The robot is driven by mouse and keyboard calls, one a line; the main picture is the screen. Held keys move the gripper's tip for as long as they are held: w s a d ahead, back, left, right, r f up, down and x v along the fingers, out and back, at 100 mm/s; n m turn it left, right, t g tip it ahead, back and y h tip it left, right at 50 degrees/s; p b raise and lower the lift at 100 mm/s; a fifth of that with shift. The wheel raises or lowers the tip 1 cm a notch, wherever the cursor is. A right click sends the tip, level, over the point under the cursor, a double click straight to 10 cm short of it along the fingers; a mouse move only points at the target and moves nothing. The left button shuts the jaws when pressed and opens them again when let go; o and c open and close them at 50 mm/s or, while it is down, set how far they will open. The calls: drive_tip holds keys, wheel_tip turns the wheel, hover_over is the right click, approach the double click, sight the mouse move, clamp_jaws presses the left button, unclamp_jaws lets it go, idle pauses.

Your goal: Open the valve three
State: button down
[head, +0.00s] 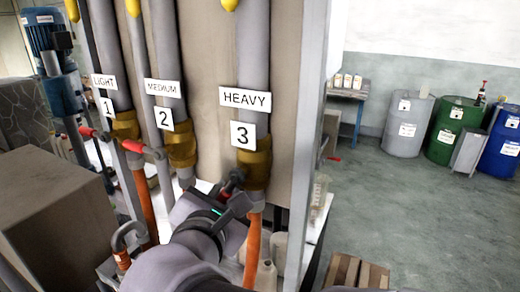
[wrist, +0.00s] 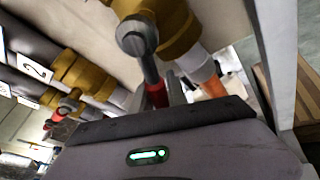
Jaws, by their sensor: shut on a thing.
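Valve three is the brass valve (head: 256,165) on the grey pipe labelled HEAVY and 3 (head: 243,135). It also fills the top of the wrist view (wrist: 178,32). Its grey lever (wrist: 147,62) has a red grip (wrist: 156,95) that points toward my gripper. My gripper (head: 234,192) is just below and left of valve three and is shut on this handle. In the wrist view my gripper (wrist: 169,94) has its fingers at the red grip, and its dark body hides the handle's end.
Valve two (head: 182,150) and valve one (head: 126,126), with red-gripped levers, stand to the left. An orange hose (head: 252,250) hangs below valve three. A grey post (head: 309,130) stands close on the right. Barrels (head: 455,130) are far off, with open floor before them.

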idle(0.3)
drive_tip(key=c, duration=1.3)
unclamp_jaws()
drive_tip(key=shift+f, duration=0.1)
